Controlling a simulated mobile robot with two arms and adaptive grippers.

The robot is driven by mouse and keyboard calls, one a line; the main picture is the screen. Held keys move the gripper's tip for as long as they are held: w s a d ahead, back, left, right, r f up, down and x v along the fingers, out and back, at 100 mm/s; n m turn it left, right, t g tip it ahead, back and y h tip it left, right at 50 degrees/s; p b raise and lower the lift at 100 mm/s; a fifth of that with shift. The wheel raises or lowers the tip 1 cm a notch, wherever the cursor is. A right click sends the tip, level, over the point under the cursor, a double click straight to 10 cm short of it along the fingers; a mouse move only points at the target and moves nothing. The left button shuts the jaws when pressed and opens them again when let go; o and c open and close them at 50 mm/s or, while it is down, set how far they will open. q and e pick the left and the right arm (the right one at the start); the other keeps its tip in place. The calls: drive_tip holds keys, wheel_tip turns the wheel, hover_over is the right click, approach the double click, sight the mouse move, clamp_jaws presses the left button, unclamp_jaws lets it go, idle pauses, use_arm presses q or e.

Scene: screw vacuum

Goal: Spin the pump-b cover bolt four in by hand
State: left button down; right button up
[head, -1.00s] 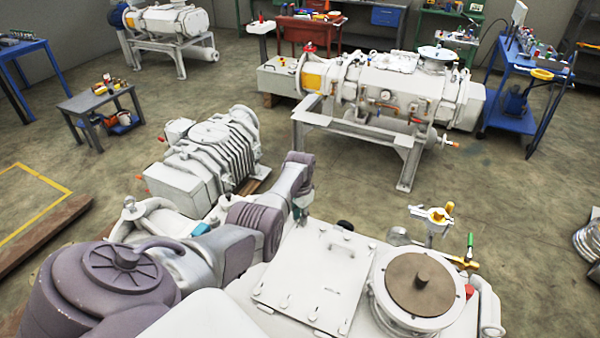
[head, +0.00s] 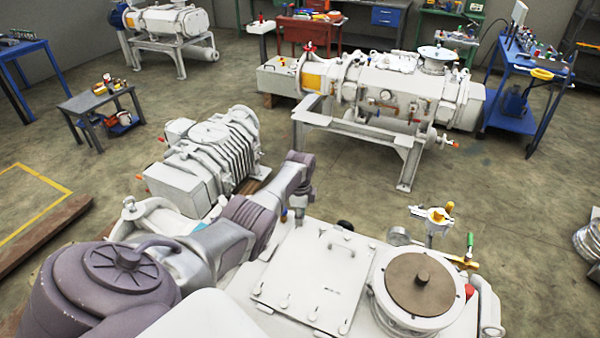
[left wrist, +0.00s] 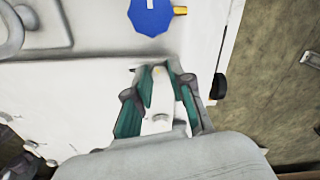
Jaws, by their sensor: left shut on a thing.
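The white pump in front of me carries a rectangular cover plate (head: 318,272) with small bolts along its edges. My left gripper (head: 298,216) points down at the plate's far left corner in the head view, partly hidden by my wrist. In the left wrist view its green-padded fingers (left wrist: 160,72) close in around a pale strip, with a tiny yellowish spot at the tips. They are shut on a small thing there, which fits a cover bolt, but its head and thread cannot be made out. My right gripper is not in view.
A blue knob (left wrist: 152,16) with a brass end lies close beyond the fingers. A round brown-topped port (head: 422,284) and a yellow-and-white valve (head: 436,218) stand to the right. Another white pump (head: 390,90) stands on a frame behind; open floor lies between.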

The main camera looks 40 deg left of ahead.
use_arm(q)
drive_tip(key=m+b, duration=0.1)
drive_tip(key=m, duration=0.5)
drive_tip(key=shift+w+r, duration=0.1)
drive_tip(key=shift+w, duration=0.05)
drive_tip(key=shift+m, duration=0.3)
drive_tip(key=c, duration=1.1)
unclamp_jaws()
drive_tip(key=shift+o, duration=0.4)
wheel_tip(320, 180, up, 12)
